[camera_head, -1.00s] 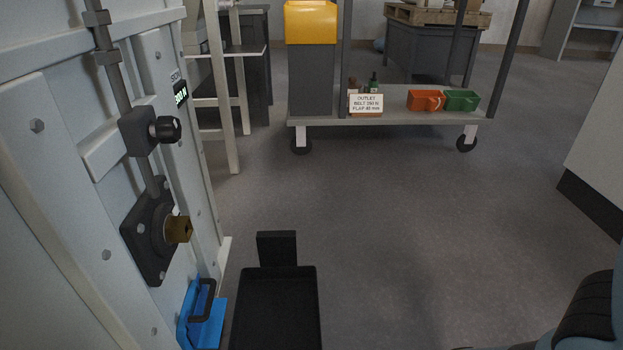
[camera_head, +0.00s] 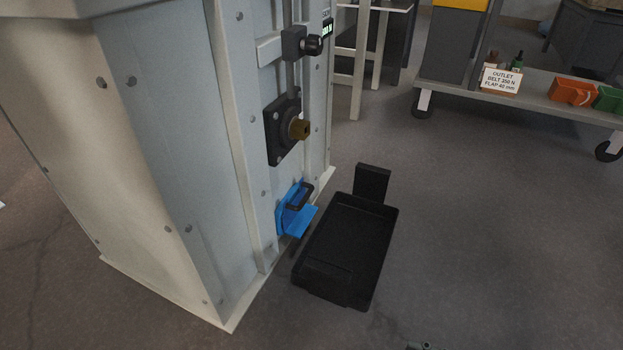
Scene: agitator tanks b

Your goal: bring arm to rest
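No arm of mine can be made out in the head view now. Neither gripper can be identified. A small dark grey part (camera_head: 420,346) just shows at the bottom edge, right of centre. Too little of it shows to tell what it is.
A trolley (camera_head: 545,92) with orange (camera_head: 572,91) and green (camera_head: 609,99) bins stands back right. Floor at lower right is clear.

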